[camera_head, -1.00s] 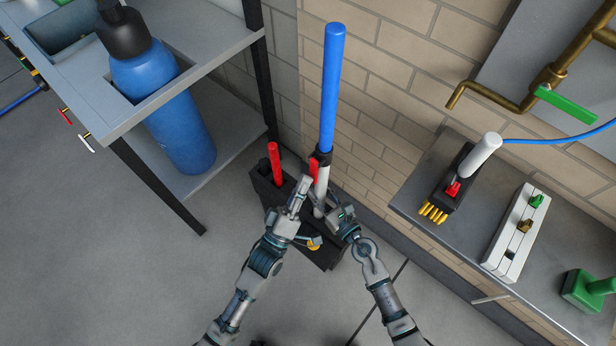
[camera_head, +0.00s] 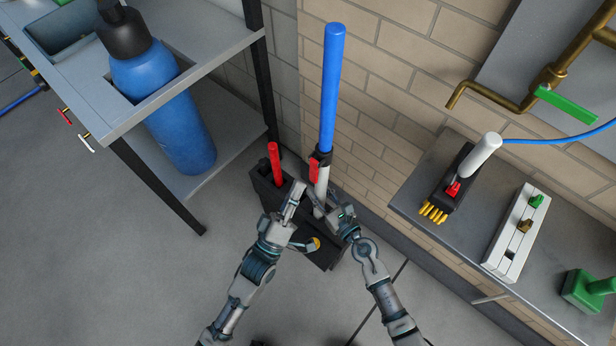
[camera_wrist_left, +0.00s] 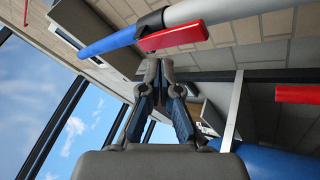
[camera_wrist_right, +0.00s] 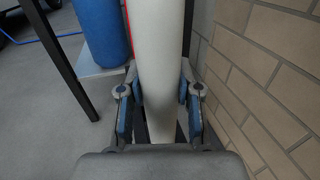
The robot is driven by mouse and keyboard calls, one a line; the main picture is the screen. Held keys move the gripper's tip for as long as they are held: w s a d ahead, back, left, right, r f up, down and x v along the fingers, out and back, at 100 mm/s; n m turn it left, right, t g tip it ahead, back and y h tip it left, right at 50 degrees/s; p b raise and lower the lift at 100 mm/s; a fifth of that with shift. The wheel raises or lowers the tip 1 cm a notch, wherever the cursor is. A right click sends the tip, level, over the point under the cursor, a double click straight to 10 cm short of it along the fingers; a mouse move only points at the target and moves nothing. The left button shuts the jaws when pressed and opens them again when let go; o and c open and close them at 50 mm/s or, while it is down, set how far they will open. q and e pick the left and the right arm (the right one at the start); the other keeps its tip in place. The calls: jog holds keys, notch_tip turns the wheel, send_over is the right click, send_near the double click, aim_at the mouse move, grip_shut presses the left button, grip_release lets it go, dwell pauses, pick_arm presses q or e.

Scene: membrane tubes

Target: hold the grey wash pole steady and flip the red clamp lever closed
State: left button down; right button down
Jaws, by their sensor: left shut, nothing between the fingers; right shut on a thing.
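The wash pole stands upright, with a blue upper tube (camera_head: 331,85) and a grey lower tube (camera_head: 321,190). A black collar (camera_head: 324,157) joins them. The red clamp lever (camera_head: 314,170) sits at the collar; in the left wrist view the lever (camera_wrist_left: 175,37) runs roughly along the grey tube. I cannot tell whether it is fully closed. My left gripper (camera_head: 295,190) is shut and empty, its tips (camera_wrist_left: 160,68) just short of the lever. My right gripper (camera_head: 324,209) is shut around the grey tube, which passes between its fingers in the right wrist view (camera_wrist_right: 160,95).
A black holder (camera_head: 268,190) on the floor carries a separate red handle (camera_head: 275,165) left of the pole. A grey bench (camera_head: 225,42) with a blue bottle (camera_head: 165,95) stands left.

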pick_arm(q)
jog(key=shift+s+a, duration=0.1)
jog(key=s+a, duration=0.1)
jog(key=s, duration=0.1)
jog(key=s+a+r, duration=0.1)
jog(key=shift+s+a, duration=0.35)
jog(key=shift+s, duration=0.05)
dwell(0.4)
pick_arm(e)
jog(key=c, duration=0.7)
grip_release()
